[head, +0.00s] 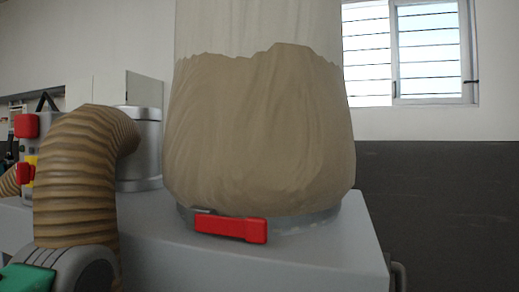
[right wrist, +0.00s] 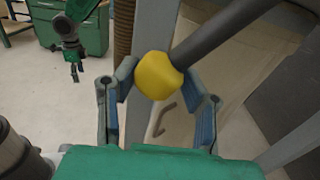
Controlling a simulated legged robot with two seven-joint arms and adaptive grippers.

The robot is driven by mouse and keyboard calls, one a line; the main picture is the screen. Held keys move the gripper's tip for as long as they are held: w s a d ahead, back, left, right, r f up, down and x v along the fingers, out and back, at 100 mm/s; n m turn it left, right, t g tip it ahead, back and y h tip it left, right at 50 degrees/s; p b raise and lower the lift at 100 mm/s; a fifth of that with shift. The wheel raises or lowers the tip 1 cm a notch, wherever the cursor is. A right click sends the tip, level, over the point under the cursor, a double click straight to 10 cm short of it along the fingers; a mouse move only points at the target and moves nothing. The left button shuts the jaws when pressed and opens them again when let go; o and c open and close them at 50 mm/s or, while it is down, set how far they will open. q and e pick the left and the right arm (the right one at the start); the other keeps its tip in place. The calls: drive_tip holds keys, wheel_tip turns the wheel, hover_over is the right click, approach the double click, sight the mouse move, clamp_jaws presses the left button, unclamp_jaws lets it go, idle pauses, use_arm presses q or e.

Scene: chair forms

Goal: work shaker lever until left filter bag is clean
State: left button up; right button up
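The filter bag (head: 258,130) stands upright in the head view, pale at the top and coated in brown dust below a ragged line. Its top is out of frame. A red clamp latch (head: 231,229) sits on the band at its foot. In the right wrist view the shaker lever (right wrist: 225,30), a dark grey bar, ends in a yellow knob (right wrist: 158,76). My right gripper (right wrist: 158,90) is open, with its fingers on either side of the knob, the left one closer. A dark and green gripper (right wrist: 74,70), apparently my left, hangs far off; its finger opening is too small to judge.
A brown ribbed hose (head: 82,165) curves up beside a metal cylinder (head: 139,150) left of the bag. The grey machine housing (head: 330,255) carries the bag. A green cabinet (right wrist: 90,35) stands beyond open floor in the right wrist view.

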drive_tip(key=shift+w+d+f+b, duration=0.2)
drive_tip(key=shift+w+f, duration=0.2)
drive_tip(key=shift+w, duration=0.2)
drive_tip(key=shift+w+d+f+b, duration=0.1)
drive_tip(key=shift+w+f+b, duration=0.1)
drive_tip(key=shift+w+f, duration=0.3)
drive_tip(key=shift+w+r, duration=0.1)
drive_tip(key=w, duration=0.1)
drive_tip(key=w+f+b, duration=0.1)
drive_tip(key=w+d, duration=0.1)
drive_tip(key=shift+w+f, duration=0.15)
drive_tip(key=shift+w, duration=0.05)
